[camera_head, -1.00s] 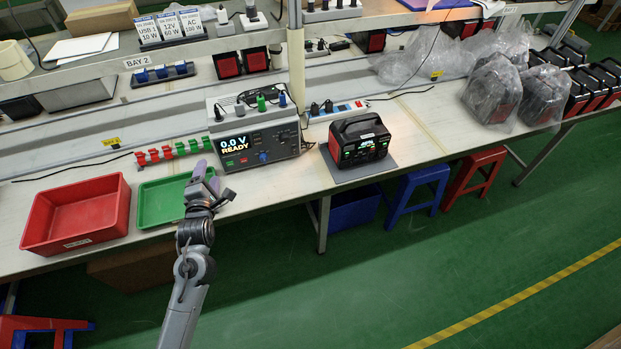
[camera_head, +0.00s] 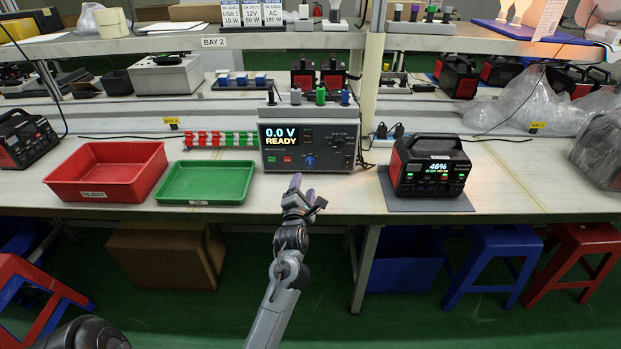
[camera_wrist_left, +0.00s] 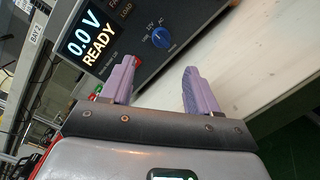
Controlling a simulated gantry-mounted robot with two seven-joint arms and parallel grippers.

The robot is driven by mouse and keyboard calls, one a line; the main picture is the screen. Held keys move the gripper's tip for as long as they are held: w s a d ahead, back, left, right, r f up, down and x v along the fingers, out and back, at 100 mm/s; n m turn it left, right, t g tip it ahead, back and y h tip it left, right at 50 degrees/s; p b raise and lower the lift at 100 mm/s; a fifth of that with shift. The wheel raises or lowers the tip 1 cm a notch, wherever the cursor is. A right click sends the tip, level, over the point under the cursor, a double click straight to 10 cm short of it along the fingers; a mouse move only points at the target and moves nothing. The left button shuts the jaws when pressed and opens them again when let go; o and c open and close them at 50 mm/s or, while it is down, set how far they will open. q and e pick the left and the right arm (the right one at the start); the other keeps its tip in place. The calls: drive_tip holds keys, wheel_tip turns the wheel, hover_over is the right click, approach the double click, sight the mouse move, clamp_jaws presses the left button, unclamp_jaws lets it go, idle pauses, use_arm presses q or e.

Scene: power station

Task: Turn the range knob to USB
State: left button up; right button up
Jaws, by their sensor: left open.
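The range knob (camera_head: 309,160) is a small blue dial on the front of the grey tester (camera_head: 345,140), whose screen reads 0.0 V READY. In the left wrist view the knob (camera_wrist_left: 160,38) shows larger, with labels around it including 12V and AC; its pointer direction is hard to make out. My left gripper (camera_head: 300,183) is in front of and below the knob at the table's front edge. Its purple fingers (camera_wrist_left: 158,82) are apart and empty, with the knob ahead of them, untouched. My right gripper is not in view.
A green tray (camera_head: 206,198) and a red REJECT bin (camera_head: 107,196) stand left of the tester. A black and red power station (camera_head: 428,166) reading 40% sits on a grey mat at right. Plugs and cables stand on top of and beside the tester.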

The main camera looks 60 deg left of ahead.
sight(309, 166)
use_arm(q)
drive_tip(key=shift+w+a+f, duration=0.1)
drive_tip(key=shift+w+a, duration=0.3)
drive_tip(key=shift+w, duration=0.2)
drive_tip(key=b+x, duration=0.3)
drive_tip(key=x, duration=0.6)
drive_tip(key=shift+w+a+b, duration=0.1)
drive_tip(key=shift+a+b, duration=0.05)
drive_tip(key=shift+b, duration=0.15)
drive_tip(key=shift+c, duration=0.3)
drive_tip(key=c, duration=1)
